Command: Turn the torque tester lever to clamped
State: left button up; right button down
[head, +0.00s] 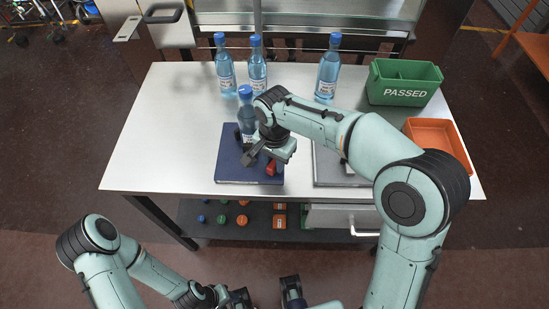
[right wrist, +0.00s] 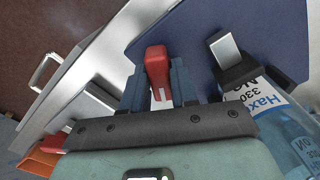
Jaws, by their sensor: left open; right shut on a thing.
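The torque tester is a dark blue plate (head: 232,168) at the front of the table. A blue-capped bottle (head: 246,118) stands upright on it, partly hidden by my right arm. The tester's red lever (head: 271,167) shows beside my right gripper (head: 268,153). In the right wrist view the red lever (right wrist: 157,66) lies between the fingers of my right gripper (right wrist: 157,88), which is shut on it. A black jaw (right wrist: 236,72) with a pale face is beside the bottle (right wrist: 274,120); contact is unclear. My left gripper (head: 266,298) is open and empty, below the table's front edge.
Several blue-capped bottles, one of them at the back (head: 327,72), stand on the table (head: 160,130). A green PASSED bin (head: 404,93) and an orange tray (head: 443,145) are at right. A grey plate (head: 328,168) lies right of the tester. The table's left side is clear.

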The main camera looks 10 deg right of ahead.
pick_arm(q)
jog(key=shift+w+r, duration=0.1)
jog(key=shift+r, duration=0.15)
pick_arm(e)
jog(key=shift+m, duration=1.6)
jog(key=c, duration=1)
grip_release()
jog(key=shift+o, duration=0.2)
pick_arm(q)
jog(key=r+p, duration=0.1)
jog(key=w+r+p, duration=0.1)
jog(key=shift+r+p, duration=0.2)
jog(key=shift+p, duration=0.15)
pick_arm(e)
notch_tip(320, 180, up, 14)
jog(key=shift+f, duration=0.25)
